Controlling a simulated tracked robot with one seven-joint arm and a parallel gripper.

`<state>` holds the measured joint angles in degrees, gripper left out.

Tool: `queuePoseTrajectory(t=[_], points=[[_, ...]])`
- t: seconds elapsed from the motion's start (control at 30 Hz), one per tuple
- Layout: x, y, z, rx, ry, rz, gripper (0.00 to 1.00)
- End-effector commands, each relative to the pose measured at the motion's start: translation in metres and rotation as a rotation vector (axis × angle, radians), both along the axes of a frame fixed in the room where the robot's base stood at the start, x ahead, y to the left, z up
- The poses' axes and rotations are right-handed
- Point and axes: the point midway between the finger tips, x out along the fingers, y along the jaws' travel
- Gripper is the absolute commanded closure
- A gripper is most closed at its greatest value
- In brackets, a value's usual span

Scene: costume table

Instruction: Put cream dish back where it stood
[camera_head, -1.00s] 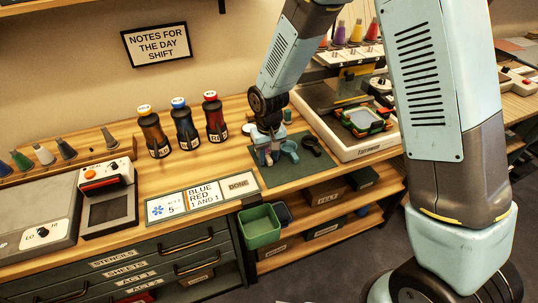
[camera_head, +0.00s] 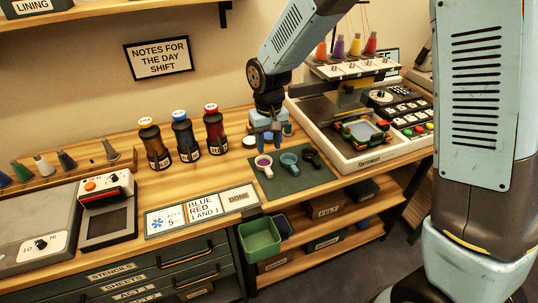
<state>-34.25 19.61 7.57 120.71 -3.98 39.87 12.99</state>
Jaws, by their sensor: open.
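A small cream dish (camera_head: 264,170) with a purple inside stands upright at the left end of the dark green mat (camera_head: 290,186). Beside it on the mat, to its right, are a blue cup (camera_head: 289,161) and a black cup (camera_head: 312,158). My gripper (camera_head: 266,143) points down with its fingers apart, above and just behind the cream dish. Nothing is seen between the fingers. A gap seems to show between the fingertips and the dish, but its depth is hard to judge.
Three capped bottles (camera_head: 185,138) stand left of my gripper. A small cream round thing (camera_head: 249,142) is close to its left finger. A machine with a pale base (camera_head: 350,159) stands right of the mat. The card strip (camera_head: 200,208) lies at the front left.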

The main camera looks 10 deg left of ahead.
Motion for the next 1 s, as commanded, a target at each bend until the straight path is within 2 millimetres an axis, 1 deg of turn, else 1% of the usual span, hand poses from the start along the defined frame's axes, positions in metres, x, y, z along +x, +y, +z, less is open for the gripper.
queuePoseTrajectory(t=[0.03, 0.13, 0.27, 0.43, 0.57, 0.67, 0.77, 0.8, 0.87, 1.0], points=[[0.000, 0.000, 0.007, 0.001, -0.001, 0.000, 0.57], [0.000, 0.000, 0.015, 0.001, -0.001, 0.000, 0.57], [0.000, 0.000, 0.020, -0.001, 0.001, 0.000, 0.57], [0.000, -0.001, 0.021, -0.001, 0.001, 0.000, 0.57], [0.002, -0.010, 0.031, 0.005, -0.012, -0.013, 0.57], [0.006, -0.031, 0.051, 0.016, -0.036, -0.040, 0.57], [0.007, -0.060, 0.078, 0.030, -0.068, -0.079, 0.57], [0.007, -0.073, 0.089, 0.035, -0.082, -0.096, 0.57], [0.006, -0.092, 0.104, 0.043, -0.104, -0.121, 0.57], [-0.003, -0.135, 0.137, 0.060, -0.151, -0.178, 0.57]])
